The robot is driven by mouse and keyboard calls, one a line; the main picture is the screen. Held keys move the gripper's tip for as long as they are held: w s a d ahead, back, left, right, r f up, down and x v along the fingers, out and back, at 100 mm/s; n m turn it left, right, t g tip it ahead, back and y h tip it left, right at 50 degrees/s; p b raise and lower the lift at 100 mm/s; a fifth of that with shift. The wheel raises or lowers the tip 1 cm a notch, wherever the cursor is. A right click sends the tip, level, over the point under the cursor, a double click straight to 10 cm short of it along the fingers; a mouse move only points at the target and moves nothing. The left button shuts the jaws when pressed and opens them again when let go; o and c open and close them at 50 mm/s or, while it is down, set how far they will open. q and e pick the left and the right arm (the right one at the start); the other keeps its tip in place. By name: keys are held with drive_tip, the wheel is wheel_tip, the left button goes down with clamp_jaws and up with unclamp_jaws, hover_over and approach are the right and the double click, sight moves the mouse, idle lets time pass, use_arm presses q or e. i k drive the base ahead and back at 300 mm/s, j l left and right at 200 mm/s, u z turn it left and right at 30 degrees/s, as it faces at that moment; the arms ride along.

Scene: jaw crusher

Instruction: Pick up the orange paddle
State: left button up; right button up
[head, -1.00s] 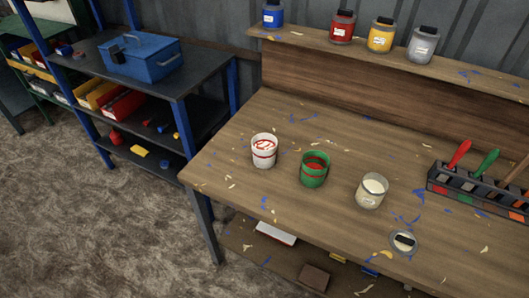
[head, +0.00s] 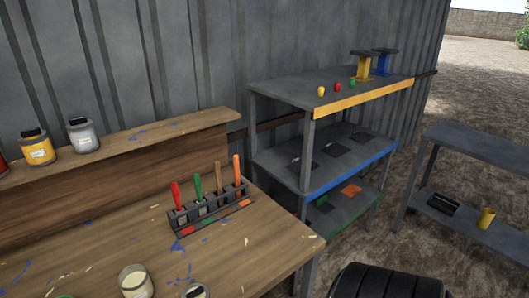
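A dark rack (head: 210,210) stands on the wooden workbench and holds upright tools in a row. The one at its right end has an orange handle (head: 237,169); its lower part is hidden in the rack. To its left stand tools with a brown handle (head: 218,177), a green handle (head: 198,187) and a red handle (head: 176,194). A flat orange piece (head: 351,190) lies on the low shelf of the metal rack at right; its exact shape is too small to tell. Neither of my grippers is in view.
A jar with pale contents (head: 135,281) stands near the bench's front. Paint jars line the upper ledge (head: 150,131). A metal shelf unit (head: 330,94) stands beyond the bench, and a low grey table (head: 480,146) at right. A dark ribbed object (head: 385,282) is at the bottom.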

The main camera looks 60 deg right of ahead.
sight(236, 157)
drive_tip(key=z, duration=1.6)
